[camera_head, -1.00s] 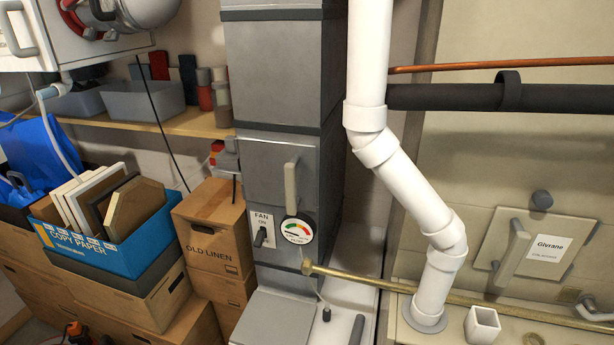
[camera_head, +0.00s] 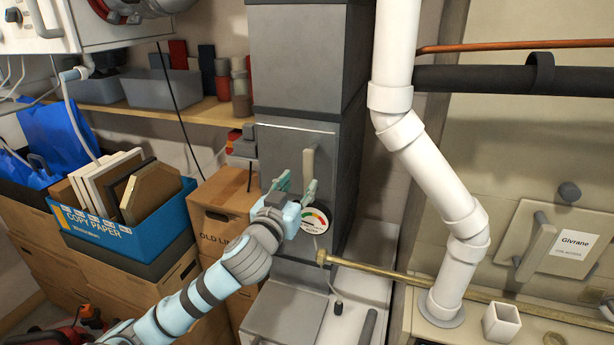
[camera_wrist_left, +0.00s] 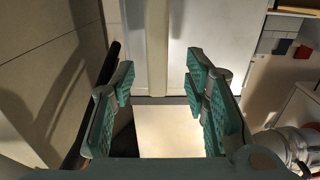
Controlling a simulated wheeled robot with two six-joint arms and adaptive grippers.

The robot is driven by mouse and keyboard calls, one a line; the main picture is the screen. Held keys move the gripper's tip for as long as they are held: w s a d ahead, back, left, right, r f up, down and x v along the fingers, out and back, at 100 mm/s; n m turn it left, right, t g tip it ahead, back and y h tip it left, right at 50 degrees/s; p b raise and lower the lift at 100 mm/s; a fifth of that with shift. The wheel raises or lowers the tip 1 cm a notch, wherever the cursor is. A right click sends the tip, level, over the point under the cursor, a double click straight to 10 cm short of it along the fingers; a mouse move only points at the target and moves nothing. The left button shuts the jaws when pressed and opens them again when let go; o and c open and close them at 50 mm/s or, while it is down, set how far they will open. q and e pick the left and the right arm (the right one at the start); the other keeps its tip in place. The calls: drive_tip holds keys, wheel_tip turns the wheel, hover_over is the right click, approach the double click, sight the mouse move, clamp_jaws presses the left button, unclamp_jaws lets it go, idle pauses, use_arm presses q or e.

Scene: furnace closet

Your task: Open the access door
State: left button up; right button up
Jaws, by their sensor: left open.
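The grey access door (camera_head: 285,150) is on the front of the tall grey furnace column. It looks shut. Its upright beige handle (camera_head: 309,168) is near the door's right side. My left gripper (camera_head: 295,187) is open in front of the door, its fingers around the level of the handle's lower end. In the left wrist view, the handle (camera_wrist_left: 157,50) shows as a beige bar between the two green-padded fingers (camera_wrist_left: 160,95), apart from both pads. I cannot tell how deep the handle lies between them. My right gripper is not in view.
A round gauge (camera_head: 314,219) is just below the handle, close to my gripper. A brass pipe (camera_head: 400,273) and white pipe (camera_head: 430,170) are to the right. Cardboard boxes (camera_head: 222,205) and a blue box (camera_head: 125,240) stand left. A labelled panel (camera_head: 560,243) is at far right.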

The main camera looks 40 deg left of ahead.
sight(307, 174)
use_arm(q)
drive_tip(key=x, duration=0.6)
drive_tip(key=shift+w, duration=0.4)
clamp_jaws()
